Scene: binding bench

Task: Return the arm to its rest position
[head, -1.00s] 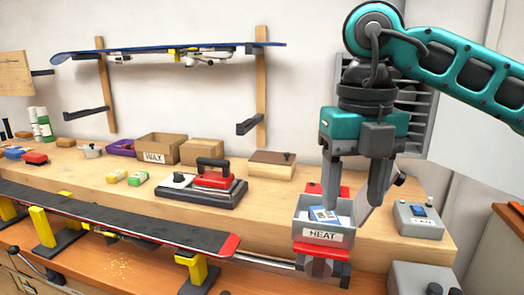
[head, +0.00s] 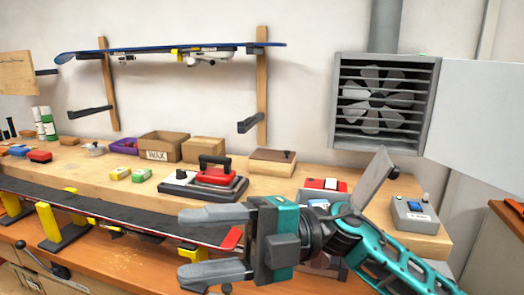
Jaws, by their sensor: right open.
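My right arm, in teal, comes in from the lower right of the head view. Its gripper (head: 200,246) points left, with its two grey fingers apart and nothing between them. It is in front of the bench and overlaps the right end of the ski (head: 150,225) in the picture. Whether it touches the ski cannot be told. My left gripper is not in view.
A red waxing iron (head: 215,172) stands on the bench (head: 285,187), with a cardboard wax box (head: 163,147) behind it. A grey control box (head: 414,214) is close to the arm at right. A fan unit (head: 385,103) is on the wall.

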